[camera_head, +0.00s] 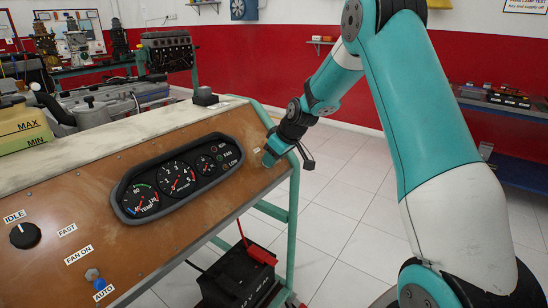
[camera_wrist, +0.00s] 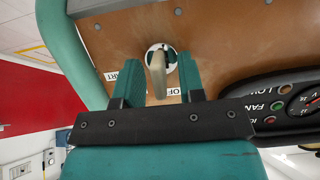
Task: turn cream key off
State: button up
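The cream key (camera_wrist: 157,80) stands out from a round white-rimmed switch (camera_wrist: 166,50) on the brown panel in the wrist view. My gripper (camera_wrist: 158,64) is open, with one teal finger on each side of the key. A gap shows between the key and each finger. Partly covered label letters, an "ART" (camera_wrist: 111,76) and an "OF" (camera_wrist: 174,91), lie beside the switch. In the head view my gripper (camera_head: 271,158) is at the right end of the panel, and I cannot make out the key there.
A gauge cluster (camera_head: 178,176) with small lamps sits left of my gripper on the panel. An idle knob (camera_head: 25,235) and a fan switch (camera_head: 93,275) are farther left. The green frame (camera_wrist: 58,45) runs close to the switch. A black battery (camera_head: 240,278) stands below.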

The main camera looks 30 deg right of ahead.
jog(key=shift+r, duration=0.1)
jog(key=v, duration=1.7)
jog(key=shift+s, duration=0.15)
